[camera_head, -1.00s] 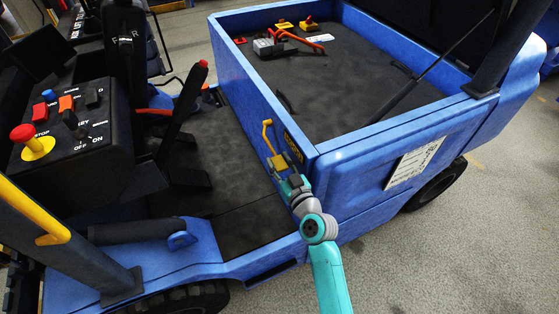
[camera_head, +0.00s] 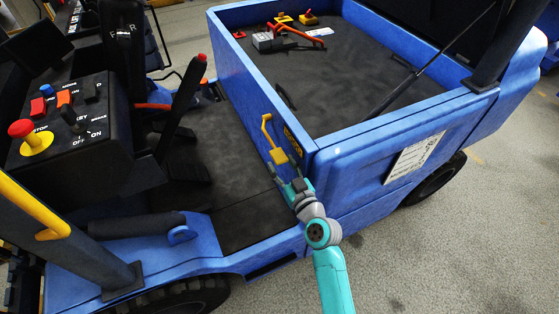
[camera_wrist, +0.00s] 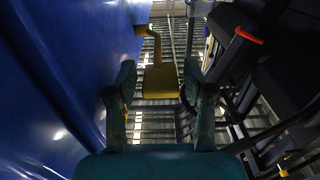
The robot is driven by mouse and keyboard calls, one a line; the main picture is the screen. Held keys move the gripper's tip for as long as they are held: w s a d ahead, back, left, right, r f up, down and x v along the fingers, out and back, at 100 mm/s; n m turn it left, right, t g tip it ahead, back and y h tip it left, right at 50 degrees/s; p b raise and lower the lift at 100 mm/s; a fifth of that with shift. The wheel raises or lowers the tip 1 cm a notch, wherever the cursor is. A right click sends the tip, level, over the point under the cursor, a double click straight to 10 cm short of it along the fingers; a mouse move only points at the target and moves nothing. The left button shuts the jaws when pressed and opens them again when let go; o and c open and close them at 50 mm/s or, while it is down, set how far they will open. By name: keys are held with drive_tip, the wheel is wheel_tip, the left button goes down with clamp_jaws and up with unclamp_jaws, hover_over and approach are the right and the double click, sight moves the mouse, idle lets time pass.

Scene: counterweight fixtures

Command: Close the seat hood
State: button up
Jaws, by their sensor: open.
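A dark raised panel (camera_head: 425,18), which looks like the seat hood, stands up at the back right of the blue compartment (camera_head: 410,143). A thin black strut (camera_head: 432,61) slants up beside it. A yellow handle with a block (camera_head: 279,156) is on the compartment's left outer wall. In the wrist view the yellow block (camera_wrist: 160,80) appears between the fingertips. My gripper (camera_head: 289,186) is open, just in front of the block, beside the blue wall. I cannot tell whether it touches the block.
The compartment holds a grey block (camera_head: 268,42) and red cables. The dark footwell (camera_head: 225,160) lies left of the wall, with a lever (camera_head: 182,105) and a control panel (camera_head: 75,130). Grey floor (camera_head: 450,250) is clear at lower right.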

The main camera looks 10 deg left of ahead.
drive_tip(key=v, duration=0.9)
drive_tip(key=shift+s+d, duration=0.2)
drive_tip(key=shift+s, duration=0.05)
drive_tip(key=x, duration=0.4)
drive_tip(key=r+x, duration=0.1)
drive_tip(key=x, duration=0.3)
drive_tip(key=r+x, duration=0.1)
drive_tip(key=x, duration=0.3)
drive_tip(key=shift+r, duration=0.1)
